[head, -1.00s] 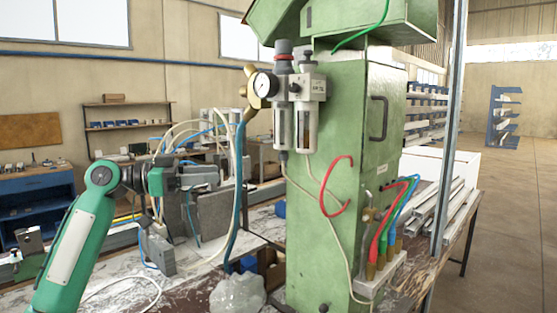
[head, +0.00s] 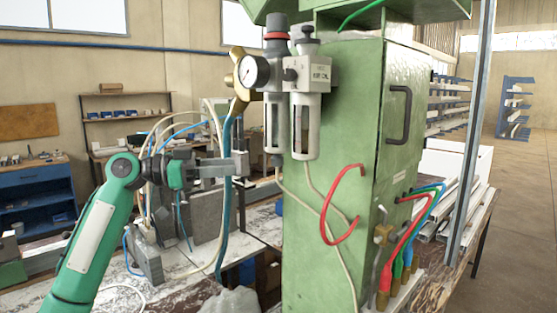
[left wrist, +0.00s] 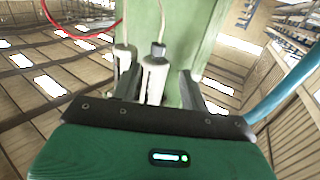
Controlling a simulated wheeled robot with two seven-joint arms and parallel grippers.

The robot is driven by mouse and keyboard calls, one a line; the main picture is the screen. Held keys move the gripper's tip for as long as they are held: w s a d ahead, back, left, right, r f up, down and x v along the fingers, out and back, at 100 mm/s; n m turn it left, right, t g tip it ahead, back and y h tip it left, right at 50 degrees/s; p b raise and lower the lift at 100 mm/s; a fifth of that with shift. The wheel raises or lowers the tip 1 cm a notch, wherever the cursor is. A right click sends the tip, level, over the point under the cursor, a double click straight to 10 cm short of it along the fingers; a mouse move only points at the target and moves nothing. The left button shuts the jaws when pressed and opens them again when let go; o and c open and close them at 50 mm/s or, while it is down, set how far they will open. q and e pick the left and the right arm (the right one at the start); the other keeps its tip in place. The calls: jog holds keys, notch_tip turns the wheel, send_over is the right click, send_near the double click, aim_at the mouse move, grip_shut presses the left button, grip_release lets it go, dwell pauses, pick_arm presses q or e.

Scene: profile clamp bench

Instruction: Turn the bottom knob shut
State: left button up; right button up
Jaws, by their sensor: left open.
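The filter-regulator unit hangs on the left side of the green cabinet, with two grey bowls. The left bowl (head: 278,125) has a small dark bottom knob (head: 277,160) under it. In the left wrist view, which is upside down, this knob (left wrist: 158,50) points up from the bowl (left wrist: 154,80). My left gripper (head: 242,158) is open and empty, left of the knob at about its height in the head view. In the left wrist view its fingers (left wrist: 158,70) appear on either side of the bowl. I see no contact. My right gripper is not in view.
A teal hose (head: 226,200) hangs close to my left gripper. A brass lobed handle (head: 239,76) and a gauge (head: 253,72) sit above. A red hose (head: 334,215) curls from the cabinet (head: 350,120) on the right. The bench (head: 265,222) lies below.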

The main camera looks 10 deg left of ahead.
aim_at(273, 162)
pick_arm(q)
jog(key=p+x, duration=0.4)
jog(key=x, duration=0.7)
jog(key=shift+r, duration=0.15)
jog(key=shift+w+d, duration=0.1)
jog(key=shift+d, duration=0.2)
jog(key=shift+w+d, duration=0.2)
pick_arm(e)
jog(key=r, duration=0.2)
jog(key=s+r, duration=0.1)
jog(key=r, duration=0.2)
pick_arm(q)
jog(key=shift+s, duration=0.1)
jog(key=c, duration=1)
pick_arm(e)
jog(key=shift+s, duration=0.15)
